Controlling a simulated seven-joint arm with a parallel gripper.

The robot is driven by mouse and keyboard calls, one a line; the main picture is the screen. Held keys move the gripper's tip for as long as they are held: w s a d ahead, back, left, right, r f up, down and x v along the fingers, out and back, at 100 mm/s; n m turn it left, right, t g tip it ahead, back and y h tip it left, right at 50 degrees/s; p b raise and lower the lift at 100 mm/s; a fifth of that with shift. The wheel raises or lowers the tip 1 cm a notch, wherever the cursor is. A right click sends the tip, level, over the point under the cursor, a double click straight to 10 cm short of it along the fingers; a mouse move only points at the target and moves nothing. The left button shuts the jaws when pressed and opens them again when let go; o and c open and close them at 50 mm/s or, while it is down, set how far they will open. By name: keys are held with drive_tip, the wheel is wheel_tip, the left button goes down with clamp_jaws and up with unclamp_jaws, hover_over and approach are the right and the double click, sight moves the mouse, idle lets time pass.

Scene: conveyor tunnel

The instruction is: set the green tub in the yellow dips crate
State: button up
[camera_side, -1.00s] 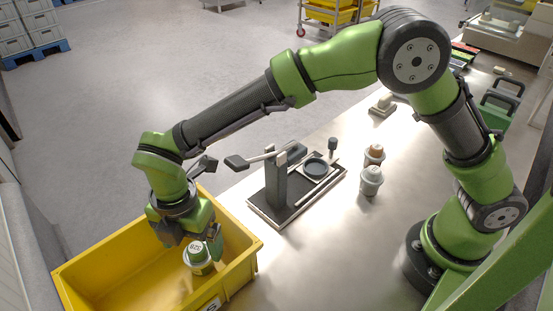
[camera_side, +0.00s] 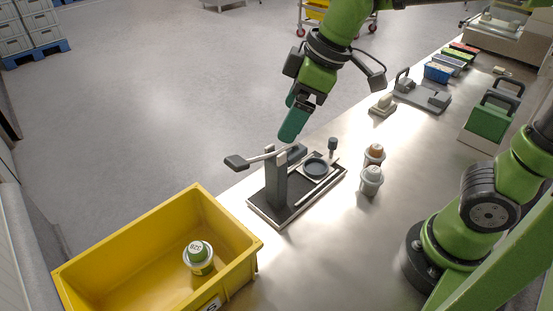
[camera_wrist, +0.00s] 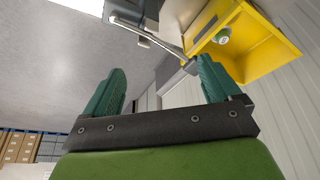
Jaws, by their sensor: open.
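The green tub (camera_side: 198,252), with a green lid and a pale body, stands upright inside the yellow dips crate (camera_side: 120,262), toward its right end. Both also show in the wrist view, the tub (camera_wrist: 222,36) as a small round shape in the crate (camera_wrist: 262,62) at the upper right. My gripper (camera_side: 290,122) is well away from the tub, raised above and behind the dark press stand. In the wrist view its two green fingers (camera_wrist: 160,92) are spread apart with nothing between them.
A dark press stand (camera_side: 277,187) with a lever stands on a tray beside the crate. Two pale tubs, one with a brown lid (camera_side: 375,154) and one grey (camera_side: 371,180), stand to its right. A green box (camera_side: 489,120) is farther right. The front of the steel table is clear.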

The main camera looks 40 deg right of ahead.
drive_tip(key=s+d+f+m+t, duration=0.1)
drive_tip(key=s+d+m+t, duration=0.2)
drive_tip(key=s+d+m, duration=0.4)
drive_tip(key=shift+s+d+f+m, duration=0.15)
drive_tip(key=shift+s+d+m, duration=0.2)
drive_tip(key=shift+d+m, duration=1.4)
drive_tip(key=shift+a+m, duration=0.45)
drive_tip(key=shift+a, duration=0.15)
